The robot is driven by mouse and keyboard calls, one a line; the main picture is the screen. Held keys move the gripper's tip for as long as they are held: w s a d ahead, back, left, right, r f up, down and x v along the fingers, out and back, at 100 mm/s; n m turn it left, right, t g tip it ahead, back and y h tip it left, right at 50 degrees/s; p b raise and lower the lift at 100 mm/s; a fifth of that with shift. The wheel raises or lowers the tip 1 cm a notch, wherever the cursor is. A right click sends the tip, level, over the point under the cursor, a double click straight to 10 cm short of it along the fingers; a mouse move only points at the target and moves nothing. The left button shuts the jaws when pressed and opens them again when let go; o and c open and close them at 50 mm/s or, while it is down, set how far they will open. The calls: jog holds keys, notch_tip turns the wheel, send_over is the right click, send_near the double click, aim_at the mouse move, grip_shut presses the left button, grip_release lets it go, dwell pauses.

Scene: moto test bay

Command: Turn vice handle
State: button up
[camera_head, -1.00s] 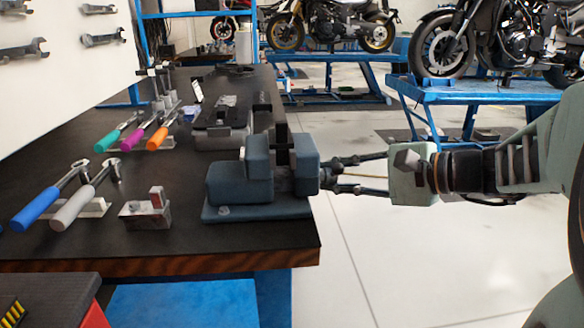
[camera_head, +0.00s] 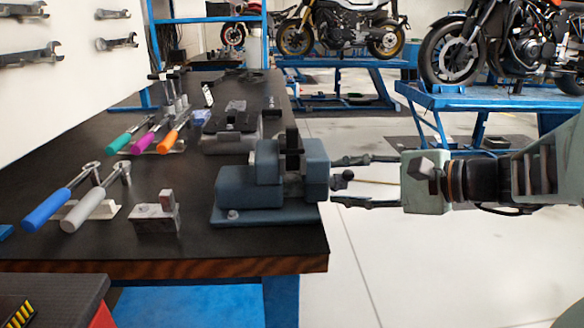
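The blue-grey vice (camera_head: 262,190) stands at the right edge of the dark workbench, its jaws toward the right and a black upright piece at its top. A small dark knob (camera_head: 343,176), which looks like part of the vice handle, sticks out on its right side. My gripper (camera_head: 336,181) reaches in from the right. Its two fingers are spread, one above and one below the knob, with a visible gap to it. The fingertips are close to the vice's right face; whether they touch it I cannot tell.
Several coloured-handled tools and another metal fixture (camera_head: 230,128) are behind. Open floor (camera_head: 420,250) lies right of the bench.

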jog(key=s+d, duration=0.8)
jog(key=d, duration=0.1)
jog(key=shift+s+d, duration=0.25)
jog(key=shift+d, duration=0.05)
jog(key=shift+r, duration=0.1)
jog(key=shift+c, duration=0.5)
